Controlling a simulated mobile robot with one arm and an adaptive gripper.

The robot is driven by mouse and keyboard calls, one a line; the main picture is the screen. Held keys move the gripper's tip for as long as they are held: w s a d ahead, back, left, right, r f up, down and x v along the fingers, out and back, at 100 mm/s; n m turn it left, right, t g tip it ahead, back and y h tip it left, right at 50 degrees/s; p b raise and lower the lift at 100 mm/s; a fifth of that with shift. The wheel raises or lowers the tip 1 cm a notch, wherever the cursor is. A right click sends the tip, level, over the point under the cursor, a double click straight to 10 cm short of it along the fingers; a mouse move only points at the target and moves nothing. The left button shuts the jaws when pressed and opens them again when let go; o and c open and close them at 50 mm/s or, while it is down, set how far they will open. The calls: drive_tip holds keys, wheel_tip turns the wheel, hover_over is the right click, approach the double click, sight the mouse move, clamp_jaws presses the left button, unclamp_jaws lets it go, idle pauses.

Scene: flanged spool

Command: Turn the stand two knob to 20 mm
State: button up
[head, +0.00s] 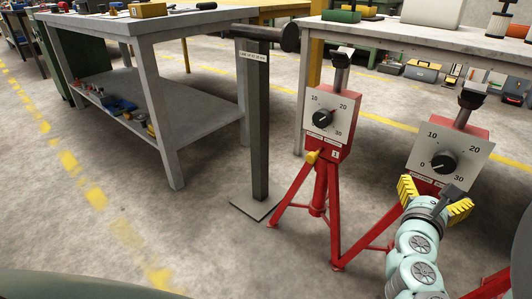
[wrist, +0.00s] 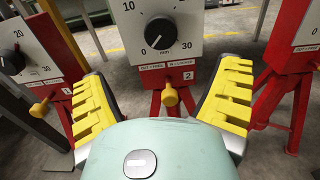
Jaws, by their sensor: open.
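Stand two is a red tripod with a white dial plate (head: 449,151), marked 2 in the wrist view. Its black round knob (head: 443,162) shows centred near the top of the wrist view (wrist: 160,33). The knob's white line points to the lower left, near the 0 end of the scale; 10 and 30 also show there. A yellow lever (wrist: 170,96) sticks out below the plate. My gripper (head: 433,202) is open and empty in front of the stand, below the knob. Its yellow ribbed fingers lie either side of the lever in the wrist view (wrist: 166,88), not visibly touching anything.
Stand one (head: 324,122), with a similar dial and yellow lever, is to the left. Another red stand (wrist: 296,45) is at right in the wrist view. A dark post (head: 257,120) on a square base stands left of stand one. Workbenches (head: 160,22) are behind; floor in front is clear.

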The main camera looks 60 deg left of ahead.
sight(445, 164)
drive_tip(key=b+x, duration=0.2)
drive_tip(key=x, duration=1.1)
drive_tip(key=shift+w+b, duration=0.35)
drive_tip(key=shift+w, duration=0.05)
drive_tip(key=shift+a, duration=0.1)
drive_tip(key=c, duration=1.2)
